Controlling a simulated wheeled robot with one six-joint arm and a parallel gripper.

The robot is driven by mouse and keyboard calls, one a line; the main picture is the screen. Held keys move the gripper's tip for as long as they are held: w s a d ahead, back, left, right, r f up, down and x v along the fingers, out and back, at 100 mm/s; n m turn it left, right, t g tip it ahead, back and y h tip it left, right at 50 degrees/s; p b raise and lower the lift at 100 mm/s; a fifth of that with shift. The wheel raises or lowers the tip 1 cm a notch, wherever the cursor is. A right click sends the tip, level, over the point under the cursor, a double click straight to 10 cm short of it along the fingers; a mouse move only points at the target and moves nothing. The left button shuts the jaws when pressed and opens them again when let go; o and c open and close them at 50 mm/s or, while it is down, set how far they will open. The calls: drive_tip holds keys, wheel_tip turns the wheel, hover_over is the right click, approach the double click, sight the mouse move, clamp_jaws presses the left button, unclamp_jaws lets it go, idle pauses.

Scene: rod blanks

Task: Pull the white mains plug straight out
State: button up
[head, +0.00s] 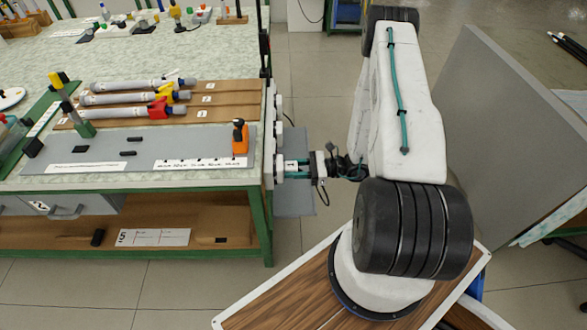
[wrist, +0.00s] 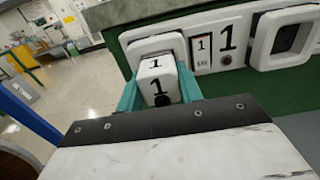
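The white mains plug (wrist: 158,84), marked 1 on its top and its outer end, sits at the white socket (wrist: 152,46) on the green bench end. Its back meets the socket face; how deep it is in I cannot tell. My gripper (wrist: 160,92) has its teal fingers on both sides of the plug, close against it, and looks shut on it. A dark cord entry shows low on the plug's end. In the head view my gripper (head: 294,168) reaches left to the bench end, and the plug is small and mostly hidden between the fingers.
More white sockets (head: 279,105) line the bench end. The bench (head: 130,55) holds tools and parts. A grey panel (head: 500,110) stands right of my arm.

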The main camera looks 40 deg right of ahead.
drive_tip(key=shift+c, duration=0.9)
drive_tip(key=shift+d, duration=0.1)
drive_tip(key=shift+s+d, duration=0.1)
drive_tip(key=shift+d, duration=0.05)
drive_tip(key=shift+s+d, duration=0.2)
drive_tip(key=shift+d, duration=0.1)
drive_tip(key=shift+v, duration=1.95)
drive_tip(key=shift+v, duration=2.95)
